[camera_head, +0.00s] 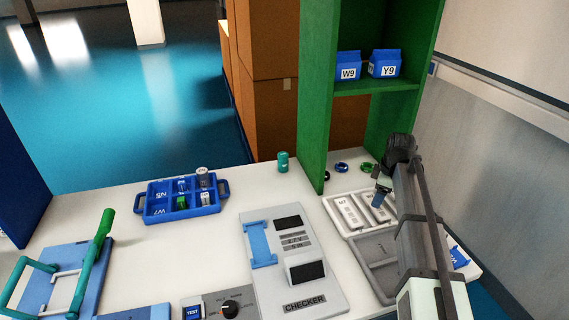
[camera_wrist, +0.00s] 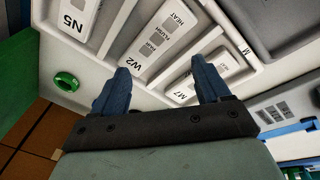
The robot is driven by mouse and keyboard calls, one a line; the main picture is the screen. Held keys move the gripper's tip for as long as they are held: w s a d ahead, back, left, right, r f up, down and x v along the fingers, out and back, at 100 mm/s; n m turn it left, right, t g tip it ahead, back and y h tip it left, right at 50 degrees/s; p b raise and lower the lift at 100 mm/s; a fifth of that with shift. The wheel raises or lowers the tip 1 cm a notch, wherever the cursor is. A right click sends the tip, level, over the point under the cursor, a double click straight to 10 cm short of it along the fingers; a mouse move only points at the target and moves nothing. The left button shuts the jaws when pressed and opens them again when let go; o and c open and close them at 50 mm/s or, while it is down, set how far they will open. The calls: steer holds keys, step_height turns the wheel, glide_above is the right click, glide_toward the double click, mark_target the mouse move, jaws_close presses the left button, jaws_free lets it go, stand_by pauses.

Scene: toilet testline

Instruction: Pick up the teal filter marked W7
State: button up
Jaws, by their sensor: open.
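A teal cylinder (camera_head: 283,161) stands upright on the white counter, left of the green shelf's foot, in the head view. I cannot read any mark on it, so I cannot tell if it is the W7 filter. A blue tray (camera_head: 151,212) on the counter has a mark like W7 on its front left part. My gripper (camera_head: 381,194) is at the right, over a white tray (camera_head: 333,206). In the wrist view my gripper (camera_wrist: 160,78) has its blue fingers apart, empty, above white modules marked W2 (camera_wrist: 150,50) and M7 (camera_wrist: 182,92).
The green shelf (camera_head: 313,100) stands left of my arm and bears blue cartons W9 (camera_head: 348,66) and Y9 (camera_head: 384,64). A checker unit (camera_head: 325,285) stands mid-counter. A green-handled blue device (camera_head: 75,265) is at left. The counter between blue tray and checker is clear.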

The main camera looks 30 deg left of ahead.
steer(key=s+a+r+n+g+h, duration=0.1)
steer(key=s+a+r, duration=0.2)
steer(key=a, duration=1)
steer(key=s+a+r+n+h, duration=0.1)
steer(key=s+a+r, duration=0.15)
steer(key=a, duration=1.05)
step_height(320, 180, up, 4)
steer(key=m, duration=0.4)
glide_above(283, 154)
steer(key=shift+y, duration=0.3)
step_height(283, 154, down, 13)
steer(key=shift+f, duration=0.15)
steer(key=shift+c, duration=0.2)
steer(key=c, duration=1.1)
